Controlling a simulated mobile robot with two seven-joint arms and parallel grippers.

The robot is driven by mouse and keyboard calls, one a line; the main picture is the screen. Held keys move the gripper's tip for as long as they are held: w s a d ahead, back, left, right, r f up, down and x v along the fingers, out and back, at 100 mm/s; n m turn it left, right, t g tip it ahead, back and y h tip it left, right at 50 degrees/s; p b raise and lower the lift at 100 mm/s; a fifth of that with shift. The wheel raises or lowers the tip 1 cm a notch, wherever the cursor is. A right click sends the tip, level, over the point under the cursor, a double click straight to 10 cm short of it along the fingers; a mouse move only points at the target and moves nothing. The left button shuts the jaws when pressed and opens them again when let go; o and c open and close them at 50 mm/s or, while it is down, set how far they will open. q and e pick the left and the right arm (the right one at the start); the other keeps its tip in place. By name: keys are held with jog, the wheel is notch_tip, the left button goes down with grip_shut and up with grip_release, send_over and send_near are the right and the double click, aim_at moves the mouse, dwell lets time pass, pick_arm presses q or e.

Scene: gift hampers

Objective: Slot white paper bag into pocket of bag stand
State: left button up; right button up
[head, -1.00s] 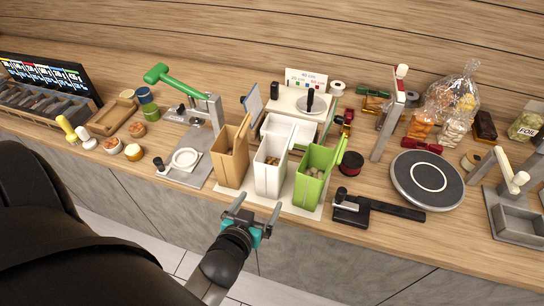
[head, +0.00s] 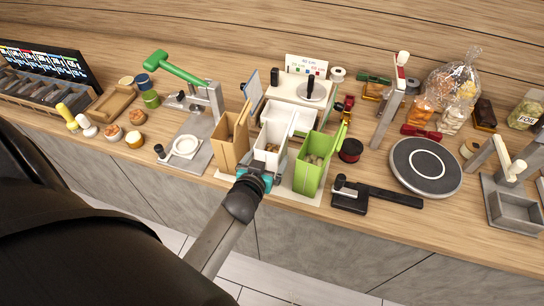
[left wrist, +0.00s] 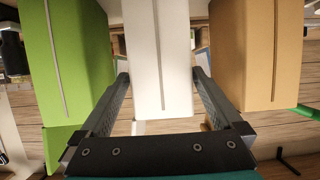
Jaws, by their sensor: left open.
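The white paper bag (head: 268,158) stands upright, with some contents inside, between a tan bag (head: 230,145) and a green bag (head: 312,168). A white open-topped piece (head: 285,116), possibly part of the bag stand, shows behind it. My left gripper (head: 258,168) is open at the front of the white bag. In the left wrist view its fingers (left wrist: 160,75) reach along both sides of the white bag (left wrist: 158,45); whether they touch it I cannot tell. The gripper hides the bag's lower front in the head view. My right gripper is not in view.
The bags stand on a white board (head: 286,193) at the counter's front edge. A black tool (head: 375,194) and a round turntable (head: 425,167) are to the right. The neighbouring bags leave little side room.

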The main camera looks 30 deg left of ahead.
pick_arm(q)
jog(key=shift+x, duration=2.6)
jog(key=shift+s+f, duration=0.1)
jog(key=c, duration=1.5)
jog(key=shift+r, duration=1.15)
notch_tip(320, 180, up, 18)
jog(key=p, duration=0.4)
send_over(277, 136)
jog(key=s+d, duration=0.1)
jog(key=s, duration=0.4)
jog(key=shift+d+f, duration=0.15)
